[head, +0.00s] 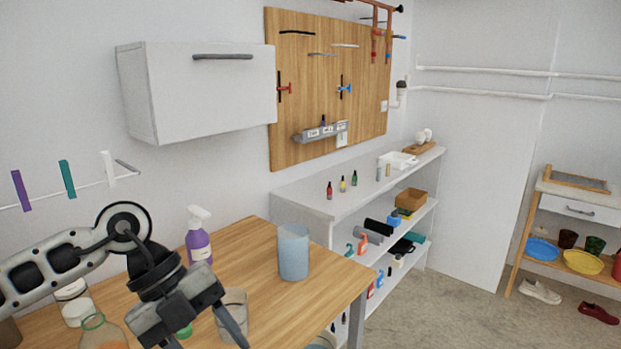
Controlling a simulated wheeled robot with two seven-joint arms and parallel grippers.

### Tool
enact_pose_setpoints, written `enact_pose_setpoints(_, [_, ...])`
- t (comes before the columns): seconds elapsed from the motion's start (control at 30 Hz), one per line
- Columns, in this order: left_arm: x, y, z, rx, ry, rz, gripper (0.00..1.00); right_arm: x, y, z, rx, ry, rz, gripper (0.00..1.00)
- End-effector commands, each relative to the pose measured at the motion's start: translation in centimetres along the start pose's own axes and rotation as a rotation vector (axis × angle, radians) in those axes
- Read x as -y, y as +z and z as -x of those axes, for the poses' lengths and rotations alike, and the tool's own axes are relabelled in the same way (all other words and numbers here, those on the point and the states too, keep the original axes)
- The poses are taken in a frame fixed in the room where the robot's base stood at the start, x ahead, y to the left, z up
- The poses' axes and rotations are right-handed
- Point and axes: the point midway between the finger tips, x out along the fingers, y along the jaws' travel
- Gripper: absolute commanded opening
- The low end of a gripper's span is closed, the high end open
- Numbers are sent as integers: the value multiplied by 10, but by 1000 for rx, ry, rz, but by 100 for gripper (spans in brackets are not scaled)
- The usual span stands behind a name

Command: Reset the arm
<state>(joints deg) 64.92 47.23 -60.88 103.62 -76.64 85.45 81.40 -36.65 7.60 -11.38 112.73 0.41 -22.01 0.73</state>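My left arm comes in from the left, bent at a dark joint. Its gripper (203,335) points down over the wooden table (250,255) near the bottom of the head view. Its two dark fingers look spread apart, with a small green thing (184,331) showing between them. The lower fingertips are close to the picture's bottom edge. A clear cup (238,303) stands right beside the right-hand finger, partly covered by it; I cannot tell whether they touch. My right gripper is not in view.
On the table are a purple spray bottle (199,240), a bluish translucent container (293,252), a white jar (74,303) and a glass bottle (101,333). A white cabinet (198,88) hangs above. White shelves (310,197) stand right of the table. Bare floor (460,310) lies right.

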Motion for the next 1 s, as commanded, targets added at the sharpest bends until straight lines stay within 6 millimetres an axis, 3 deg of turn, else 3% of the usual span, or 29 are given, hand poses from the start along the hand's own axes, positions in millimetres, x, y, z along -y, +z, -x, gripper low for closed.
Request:
enact_pose_setpoints(0.03, [8, -15, -25, -94, -67, -40, 52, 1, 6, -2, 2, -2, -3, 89])
enact_pose_setpoints(0.1, [26, -41, -51, -239, -210, -96, 52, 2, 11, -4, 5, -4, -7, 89])
enact_pose_setpoints(0.2, [56, -81, -75, -452, -499, -129, 52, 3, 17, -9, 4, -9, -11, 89])
enact_pose_setpoints(0.27, [73, -97, -78, -554, -697, -104, 52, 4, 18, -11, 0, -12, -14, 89])
enact_pose_setpoints(0.37, [91, -101, -74, -656, -1027, 20, 52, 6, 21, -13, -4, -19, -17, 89])
enact_pose_setpoints(0.47, [93, -76, -70, -665, -1324, 242, 52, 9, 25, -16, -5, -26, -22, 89])
enact_pose_setpoints(0.57, [72, -32, -80, -588, -1547, 546, 52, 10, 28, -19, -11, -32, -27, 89])
enact_pose_setpoints(0.73, [-10, 39, -141, -330, -1667, 1133, 52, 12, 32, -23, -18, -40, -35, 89])
enact_pose_setpoints(0.83, [-62, 56, -183, -191, -1611, 1398, 52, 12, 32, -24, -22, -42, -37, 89])
enact_pose_setpoints(1.0, [-135, 54, -242, -31, -1448, 1714, 52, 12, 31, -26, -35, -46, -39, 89])
